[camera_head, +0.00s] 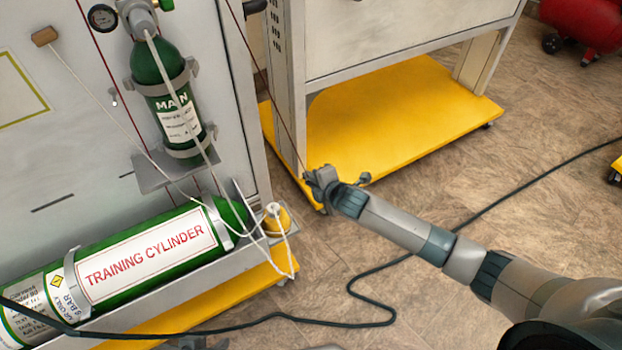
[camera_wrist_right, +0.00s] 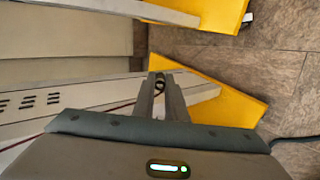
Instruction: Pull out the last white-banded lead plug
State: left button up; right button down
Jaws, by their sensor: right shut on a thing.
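My right gripper (camera_head: 316,184) is low in front of the yellow-based cabinet, beside its near post. It is shut on a small dark thing (camera_wrist_right: 158,79), which shows between the fingertips in the right wrist view. The fingers hide most of it, and I cannot make out a white band. A thin dark red lead (camera_head: 272,98) runs down from the top of the head view to this gripper. A dark piece at the bottom edge of the head view may be my left gripper (camera_head: 192,344); its fingers cannot be made out.
A green training cylinder (camera_head: 150,255) lies in a grey trough at left. The green MAIN cylinder (camera_head: 168,105) stands on the panel above. A dark hose (camera_head: 375,312) crosses the floor. The yellow base (camera_head: 400,115) lies behind my right gripper. Open floor is right of it.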

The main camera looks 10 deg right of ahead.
jog(key=c, duration=1.7)
grip_release()
jog(key=shift+s, duration=0.1)
